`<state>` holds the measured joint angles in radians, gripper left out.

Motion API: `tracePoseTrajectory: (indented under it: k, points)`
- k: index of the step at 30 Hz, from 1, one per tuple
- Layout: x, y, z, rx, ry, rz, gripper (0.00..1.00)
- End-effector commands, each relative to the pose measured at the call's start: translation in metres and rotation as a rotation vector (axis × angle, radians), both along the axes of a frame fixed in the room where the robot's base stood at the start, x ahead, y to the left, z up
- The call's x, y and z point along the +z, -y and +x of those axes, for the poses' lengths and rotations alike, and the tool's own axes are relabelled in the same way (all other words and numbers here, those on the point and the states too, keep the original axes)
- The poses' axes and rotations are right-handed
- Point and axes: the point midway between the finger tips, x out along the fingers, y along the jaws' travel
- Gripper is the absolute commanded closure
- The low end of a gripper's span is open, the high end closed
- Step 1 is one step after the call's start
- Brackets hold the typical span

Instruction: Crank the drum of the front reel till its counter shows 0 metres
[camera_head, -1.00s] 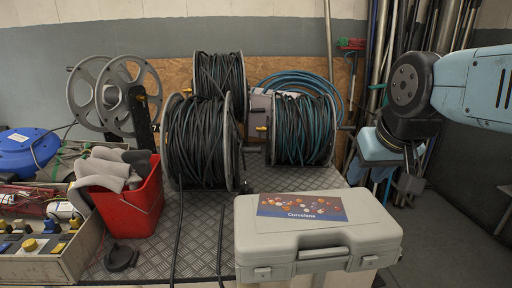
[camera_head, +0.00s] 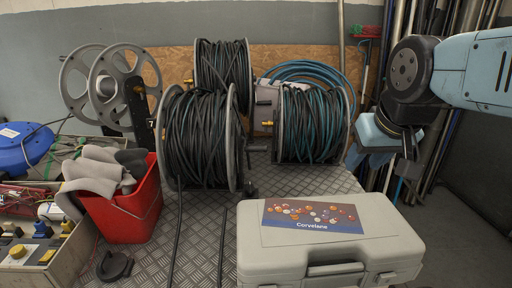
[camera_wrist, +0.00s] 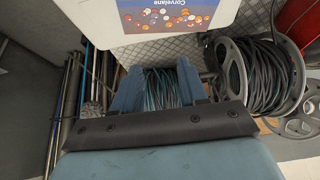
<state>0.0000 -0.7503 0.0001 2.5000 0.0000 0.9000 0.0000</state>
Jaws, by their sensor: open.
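The front reel (camera_head: 200,140) is a drum wound with dark hose between two grey flanges, standing on the checkered metal deck. A dark crank-like part (camera_head: 250,188) shows low at its right flange. A small white mark like a 7 is on the dark post (camera_head: 151,124) at its left; I cannot tell if this is the counter. In the wrist view the reel (camera_wrist: 268,78) is at right. My gripper (camera_wrist: 157,88) is open and empty, its blue fingers apart, with teal hose showing beyond them. In the head view my gripper (camera_head: 383,140) is right of the reels, touching none.
A grey case (camera_head: 320,262) stands in front of the reels. A red bucket (camera_head: 135,212) with grey cloths and a parts tray (camera_head: 50,270) are at left. A teal-hose reel (camera_head: 312,125) and another dark reel (camera_head: 222,65) stand behind. Pipes lean at right.

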Motion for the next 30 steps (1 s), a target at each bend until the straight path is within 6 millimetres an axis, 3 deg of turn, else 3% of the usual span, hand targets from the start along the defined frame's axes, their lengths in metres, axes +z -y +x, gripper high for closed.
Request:
tracePoseTrajectory:
  k: [4,8,13,30]
  points:
    - [0.0,0.0,0.0,0.0,0.0,0.0,0.57]
    - [0.001,-0.001,0.002,-0.003,-0.006,0.005,0.46]
    - [0.0,-0.007,0.016,-0.032,-0.061,0.051,0.45]
    - [-0.02,-0.051,0.131,-0.25,-0.429,0.402,0.45]
